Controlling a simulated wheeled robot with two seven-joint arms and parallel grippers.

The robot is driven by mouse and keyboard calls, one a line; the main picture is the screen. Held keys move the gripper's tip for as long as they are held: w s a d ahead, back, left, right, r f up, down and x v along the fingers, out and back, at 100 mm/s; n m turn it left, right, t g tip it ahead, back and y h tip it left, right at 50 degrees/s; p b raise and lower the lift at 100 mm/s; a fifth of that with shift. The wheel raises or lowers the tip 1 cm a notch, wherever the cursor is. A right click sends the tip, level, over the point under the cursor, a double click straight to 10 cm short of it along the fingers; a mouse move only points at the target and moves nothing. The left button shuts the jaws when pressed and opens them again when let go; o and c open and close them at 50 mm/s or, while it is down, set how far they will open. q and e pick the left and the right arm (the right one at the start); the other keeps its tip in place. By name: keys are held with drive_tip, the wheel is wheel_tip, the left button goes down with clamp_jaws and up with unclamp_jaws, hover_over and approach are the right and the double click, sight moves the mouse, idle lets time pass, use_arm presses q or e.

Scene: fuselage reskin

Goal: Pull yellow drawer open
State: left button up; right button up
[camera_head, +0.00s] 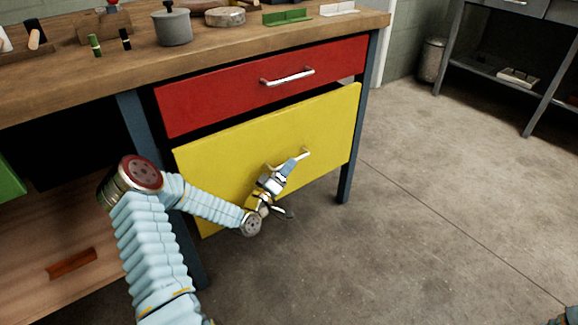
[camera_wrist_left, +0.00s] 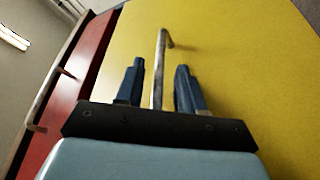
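The yellow drawer (camera_head: 220,165) is the lower drawer under the workbench. A dark gap runs along its top edge, and its front seems to stand slightly forward of the red drawer. Its silver bar handle (camera_head: 304,154) is partly covered by my left gripper (camera_head: 294,160). In the left wrist view, the handle (camera_wrist_left: 158,72) runs between the two blue fingers of my left gripper (camera_wrist_left: 159,85), with visible space on both sides. The left gripper is open around the handle. The yellow drawer face (camera_wrist_left: 235,65) fills most of that view. My right gripper is not seen.
The red drawer (camera_head: 220,95) with its own handle (camera_head: 287,77) is just above and looks closed. The wooden bench top (camera_head: 110,75) holds a grey pot (camera_head: 173,27) and small parts. Bare concrete floor (camera_head: 430,220) lies in front and right of the drawer.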

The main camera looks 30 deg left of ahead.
use_arm(q)
drive_tip(key=shift+w+r, duration=0.15)
drive_tip(key=shift+w, duration=0.55)
clamp_jaws()
